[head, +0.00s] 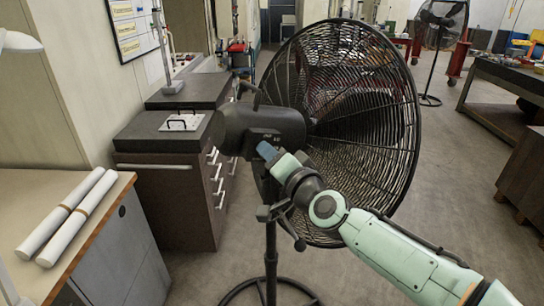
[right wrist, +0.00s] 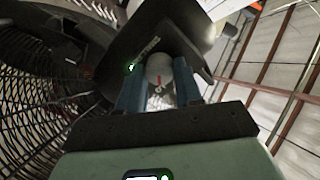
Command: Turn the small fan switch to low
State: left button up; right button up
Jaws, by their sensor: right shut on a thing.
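The large black pedestal fan (head: 345,115) stands in the middle of the head view, its dark motor housing (head: 255,128) facing left. My right gripper (head: 268,152) reaches the side of that housing, hiding the switch there. In the right wrist view the small round grey fan switch (right wrist: 160,68) shows between the two blue fingers of my right gripper (right wrist: 158,85), which is shut on it. A small red mark shows on the switch, and a green light glows beside it on the housing (right wrist: 140,45). My left gripper is not in view.
A workbench (head: 100,215) with two white rolls (head: 75,225) is at the left. A dark drawer cabinet (head: 170,165) stands behind it. A second fan (head: 440,30) and a table (head: 510,85) are farther right. Grey floor (head: 455,170) is clear at right.

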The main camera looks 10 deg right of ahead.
jog(key=o, duration=1)
jog(key=shift+o, duration=0.2)
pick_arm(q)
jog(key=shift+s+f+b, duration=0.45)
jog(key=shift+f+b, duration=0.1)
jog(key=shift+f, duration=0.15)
pick_arm(e)
jog(key=v, duration=1.3)
jog(key=shift+s, duration=0.2)
